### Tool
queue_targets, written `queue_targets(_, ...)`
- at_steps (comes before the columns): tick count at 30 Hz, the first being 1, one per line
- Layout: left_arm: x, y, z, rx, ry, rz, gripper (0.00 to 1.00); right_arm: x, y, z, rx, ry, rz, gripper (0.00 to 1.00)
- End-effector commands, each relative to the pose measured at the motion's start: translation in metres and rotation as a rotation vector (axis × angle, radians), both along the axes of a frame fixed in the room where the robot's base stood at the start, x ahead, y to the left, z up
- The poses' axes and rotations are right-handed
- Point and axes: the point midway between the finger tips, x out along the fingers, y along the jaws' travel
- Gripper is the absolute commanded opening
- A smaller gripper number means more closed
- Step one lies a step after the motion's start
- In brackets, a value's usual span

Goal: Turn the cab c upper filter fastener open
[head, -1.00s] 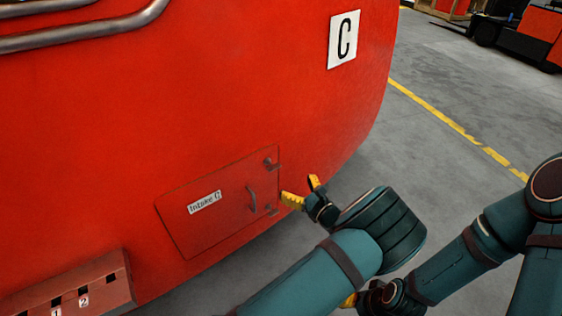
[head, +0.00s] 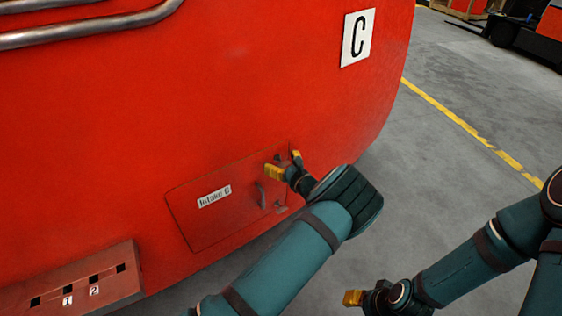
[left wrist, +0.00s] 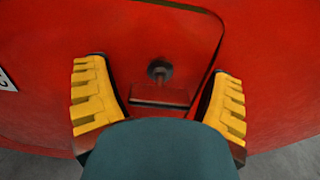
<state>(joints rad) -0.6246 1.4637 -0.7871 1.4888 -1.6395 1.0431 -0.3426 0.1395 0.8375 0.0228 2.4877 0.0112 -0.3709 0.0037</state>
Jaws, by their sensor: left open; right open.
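The red cab C nosecone carries a hatch (head: 205,222) labelled "Intake C" with a grey handle (head: 262,194). The upper filter fastener (head: 277,157) sits at the hatch's upper right corner, partly hidden by my gripper. In the left wrist view the fastener (left wrist: 159,70) shows as a dark round knob with a bar below it, between the fingers. My left gripper (head: 284,164) is open around the fastener's place; I cannot tell that it touches. The lower fastener (head: 280,206) is at the lower right corner. My right gripper (head: 365,298) is open and low, away from the hatch.
A red box with numbered slots (head: 80,285) juts out at lower left. Grey pipes (head: 90,28) run along the top left. Grey floor with a yellow line (head: 460,118) lies open to the right.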

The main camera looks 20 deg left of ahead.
Motion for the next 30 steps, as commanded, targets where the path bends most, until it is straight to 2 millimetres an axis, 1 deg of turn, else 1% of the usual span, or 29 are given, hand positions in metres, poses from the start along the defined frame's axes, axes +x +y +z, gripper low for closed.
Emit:
queue_targets(4, 0.000, 0.000, 0.000, 0.000, 0.000, 0.000, 0.83, 0.000, 0.000, 0.000, 0.000, 0.000, 0.000, 0.47)
queue_targets(5, 0.000, 0.000, 0.000, 0.000, 0.000, 0.000, 0.79, 0.000, 0.000, 0.000, 0.000, 0.000, 0.000, 0.47)
queue_targets(6, 0.000, 0.000, 0.000, 0.000, 0.000, 0.000, 0.65, 0.000, 0.000, 0.000, 0.000, 0.000, 0.000, 0.47)
queue_targets(8, 0.000, 0.000, 0.000, 0.000, 0.000, 0.000, 0.44, 0.000, 0.000, 0.000, 0.000, 0.000, 0.000, 0.47)
queue_targets(9, 0.000, 0.000, 0.000, 0.000, 0.000, 0.000, 0.30, 0.000, 0.000, 0.000, 0.000, 0.000, 0.000, 0.47)
queue_targets(11, 0.000, 0.000, 0.000, 0.000, 0.000, 0.000, 0.09, 0.000, 0.000, 0.000, 0.000, 0.000, 0.000, 0.47)
queue_targets(22, 0.000, 0.000, 0.000, -0.013, -0.020, 0.000, 0.08, 0.000, 0.000, -0.003, 0.000, 0.000, 0.000, 0.47)
queue_targets(30, 0.000, -0.001, -0.001, -0.099, -0.131, 0.000, 0.08, 0.000, 0.001, -0.018, -0.003, 0.001, 0.000, 0.47)
